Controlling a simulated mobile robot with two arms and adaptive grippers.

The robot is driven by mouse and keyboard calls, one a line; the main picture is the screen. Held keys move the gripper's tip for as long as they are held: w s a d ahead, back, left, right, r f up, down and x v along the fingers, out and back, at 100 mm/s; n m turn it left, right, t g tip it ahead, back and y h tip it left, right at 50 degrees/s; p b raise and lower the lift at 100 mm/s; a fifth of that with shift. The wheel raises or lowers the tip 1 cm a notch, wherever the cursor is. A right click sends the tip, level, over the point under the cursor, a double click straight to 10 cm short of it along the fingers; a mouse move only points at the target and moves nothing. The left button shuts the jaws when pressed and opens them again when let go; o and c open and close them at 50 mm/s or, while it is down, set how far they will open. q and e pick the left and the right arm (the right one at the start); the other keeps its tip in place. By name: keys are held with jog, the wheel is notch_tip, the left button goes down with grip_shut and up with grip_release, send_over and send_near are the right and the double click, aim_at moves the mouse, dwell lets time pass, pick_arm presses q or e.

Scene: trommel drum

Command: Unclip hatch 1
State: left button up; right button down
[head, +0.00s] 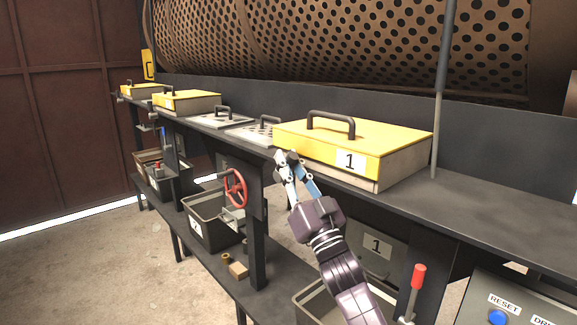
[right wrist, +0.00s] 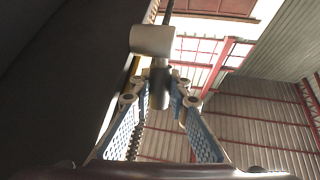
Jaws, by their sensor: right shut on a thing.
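Hatch 1 (head: 390,138) is a yellow-lidded box with a dark handle (head: 331,122) and a white "1" label, on the dark bench at centre right. Its lid looks down. My right gripper (head: 287,158) is at the hatch's near left corner. In the right wrist view, my right gripper (right wrist: 160,100) is shut around a grey post-like piece (right wrist: 159,82) with a pale cylinder (right wrist: 152,40) at its top. This piece looks like the hatch's clip. In the head view the fingers hide it. My left gripper is not in view.
A perforated drum (head: 350,40) is behind the bench (head: 460,205). Other yellow hatches (head: 187,98) are farther left. Below are a red handwheel (head: 235,188), a black bin (head: 207,230), a red-handled lever (head: 418,278) and a RESET panel (head: 520,300). Floor at left is clear.

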jog(key=c, duration=2.1)
grip_release()
jog(key=shift+f, duration=0.1)
jog(key=v, duration=1.2)
